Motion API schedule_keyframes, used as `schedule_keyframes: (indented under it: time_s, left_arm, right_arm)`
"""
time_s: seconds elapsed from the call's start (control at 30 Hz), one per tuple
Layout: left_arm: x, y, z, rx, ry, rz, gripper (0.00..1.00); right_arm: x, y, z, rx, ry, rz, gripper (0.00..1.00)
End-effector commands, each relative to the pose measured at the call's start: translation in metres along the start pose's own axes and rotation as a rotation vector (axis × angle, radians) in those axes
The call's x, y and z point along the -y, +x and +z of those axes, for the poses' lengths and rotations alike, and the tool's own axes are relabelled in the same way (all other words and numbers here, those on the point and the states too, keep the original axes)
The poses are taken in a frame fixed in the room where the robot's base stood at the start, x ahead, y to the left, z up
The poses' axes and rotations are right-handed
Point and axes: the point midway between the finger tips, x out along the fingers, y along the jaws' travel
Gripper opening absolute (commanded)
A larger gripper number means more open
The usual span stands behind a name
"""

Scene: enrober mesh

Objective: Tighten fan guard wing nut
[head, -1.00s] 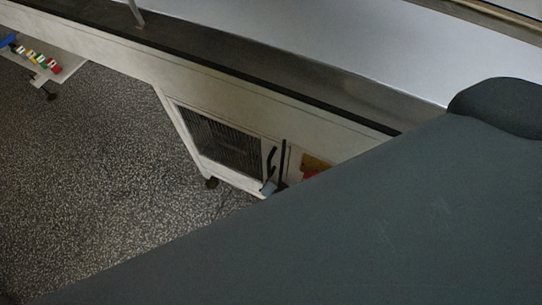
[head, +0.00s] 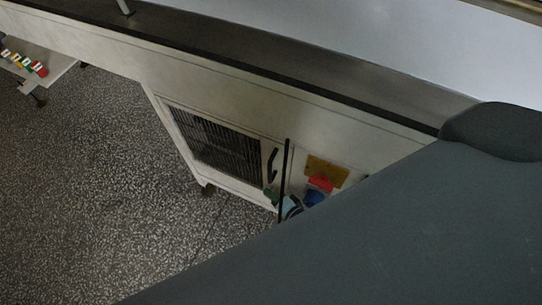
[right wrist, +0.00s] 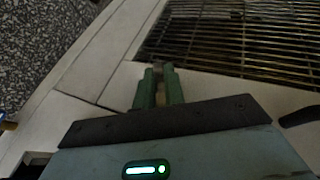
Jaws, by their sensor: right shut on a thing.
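The fan guard, a dark barred grille (head: 222,143), is set in a pale cabinet panel in the head view. In the right wrist view its metal bars (right wrist: 245,38) fill the upper right. My right gripper (head: 270,192) is at the panel's lower right in the head view, small and partly hidden. In the right wrist view its green fingers (right wrist: 158,72) are close together just below the guard's lower edge, shut on a small greyish thing at their tips. This may be the wing nut, but its wings cannot be made out. My left gripper is not in view.
A black handle (head: 272,165) stands beside the grille, with a dark upright bar (head: 284,180) to its right. A yellow-brown plate (head: 326,171) and a red part (head: 321,184) are farther right. A low tray (head: 48,66) holds coloured pieces at far left. Speckled floor is open.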

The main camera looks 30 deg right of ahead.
Motion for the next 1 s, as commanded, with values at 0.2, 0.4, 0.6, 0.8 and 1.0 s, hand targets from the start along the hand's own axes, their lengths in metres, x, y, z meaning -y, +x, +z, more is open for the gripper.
schedule_keyframes:
  time_s: [0.2,0.4,0.6,0.8,1.0]
  left_arm:
    - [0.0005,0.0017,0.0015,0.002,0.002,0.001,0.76]
    - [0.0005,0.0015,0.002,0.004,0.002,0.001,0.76]
    - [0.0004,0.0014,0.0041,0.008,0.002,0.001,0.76]
    - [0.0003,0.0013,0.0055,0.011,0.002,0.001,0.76]
    - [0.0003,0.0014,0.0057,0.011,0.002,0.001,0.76]
  right_arm:
    - [0.0006,0.0006,-0.0042,-0.006,0.009,-0.024,0.0]
    - [0.0012,0.0006,-0.0039,-0.006,0.01,-0.025,0.0]
    - [0.001,0.0005,-0.0034,-0.005,0.01,-0.024,0.23]
    - [0.0005,0.0003,-0.0021,-0.003,0.01,-0.022,0.33]
    - [0.0002,0.0002,-0.0014,-0.002,0.009,-0.022,0.33]
